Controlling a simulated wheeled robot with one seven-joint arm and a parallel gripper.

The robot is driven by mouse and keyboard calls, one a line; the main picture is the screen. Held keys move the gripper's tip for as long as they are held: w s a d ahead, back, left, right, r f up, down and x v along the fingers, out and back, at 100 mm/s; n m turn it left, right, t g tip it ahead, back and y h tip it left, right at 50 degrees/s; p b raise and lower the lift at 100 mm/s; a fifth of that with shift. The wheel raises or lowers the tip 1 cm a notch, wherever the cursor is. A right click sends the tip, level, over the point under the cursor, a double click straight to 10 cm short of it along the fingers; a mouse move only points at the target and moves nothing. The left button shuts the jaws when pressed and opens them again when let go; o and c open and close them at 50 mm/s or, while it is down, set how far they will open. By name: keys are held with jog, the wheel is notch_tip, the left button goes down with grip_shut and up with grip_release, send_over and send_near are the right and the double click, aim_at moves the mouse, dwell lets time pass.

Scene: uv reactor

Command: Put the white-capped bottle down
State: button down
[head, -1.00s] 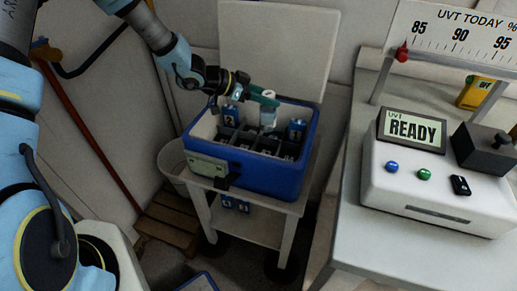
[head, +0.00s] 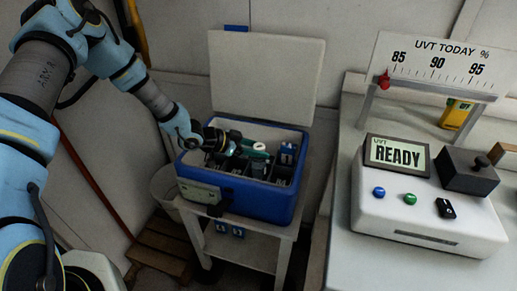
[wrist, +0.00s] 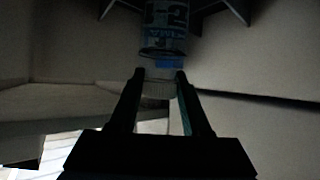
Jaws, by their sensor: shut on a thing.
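The white-capped bottle (head: 258,168) is upright inside the blue cooler box (head: 240,200), its lower part hidden among the dark dividers. My gripper (head: 258,152) is shut on it near the cap, just below the level of the box rim. In the wrist view my gripper (wrist: 159,78) has one finger on each side of the pale cap (wrist: 158,90). The bottle's blue printed label (wrist: 165,28) shows beyond the fingertips, between dark divider edges. I cannot tell whether the bottle's base touches the box floor.
The cooler's lid (head: 265,75) stands open at the back. Another blue-labelled bottle (head: 287,155) is in the right part of the box. The box rests on a small stand (head: 260,253). At right is a bench with a white UVT device (head: 425,213) reading READY.

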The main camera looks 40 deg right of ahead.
jog(key=shift+f+b, duration=0.45)
jog(key=shift+f, duration=0.05)
jog(key=shift+f, duration=0.1)
jog(key=shift+c, duration=1.8)
grip_release()
jog(key=shift+r+p, duration=0.5)
jog(key=shift+r, duration=0.2)
jog(key=p+v, duration=0.3)
jog(key=v, duration=0.4)
jog(key=shift+a, duration=0.2)
